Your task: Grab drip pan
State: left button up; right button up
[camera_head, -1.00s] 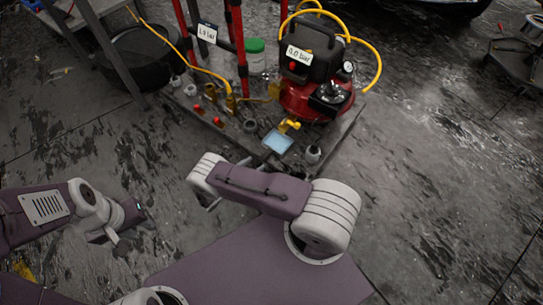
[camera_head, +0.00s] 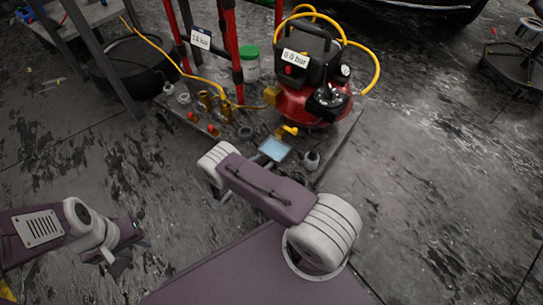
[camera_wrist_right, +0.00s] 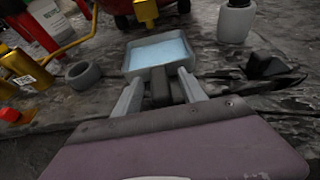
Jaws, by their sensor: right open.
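The drip pan, a small square tray with a pale blue inside (camera_head: 274,150), sits at the front edge of the cluttered platform, before the red compressor. It also shows in the right wrist view (camera_wrist_right: 158,52), straight ahead of my right gripper (camera_wrist_right: 160,88). The two right fingers are spread apart, with their tips at or very near the pan's near rim; I cannot tell whether they touch it. A dark grey piece, perhaps the pan's handle (camera_wrist_right: 160,92), lies between the fingers. My left gripper (camera_head: 117,258) hangs at the lower left, away from the pan; its jaws are unclear.
The red compressor (camera_head: 310,100) with a yellow hose stands behind the pan. A small grey bottle (camera_head: 312,160) is close on the pan's right. A grey ring (camera_wrist_right: 83,75) and red-yellow fittings (camera_wrist_right: 22,68) lie to its left.

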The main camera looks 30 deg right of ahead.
grip_shut()
jog(key=shift+r+p, duration=1.15)
jog(key=shift+p, duration=0.05)
jog(key=s+a+p, duration=0.1)
jog(key=s+a, duration=0.2)
jog(key=a, duration=0.5)
jog(key=s+a+p, duration=0.1)
jog(key=s+a, duration=0.3)
jog(key=a, duration=0.4)
jog(key=shift+a+f+p, duration=0.35)
jog(key=shift+f, duration=0.05)
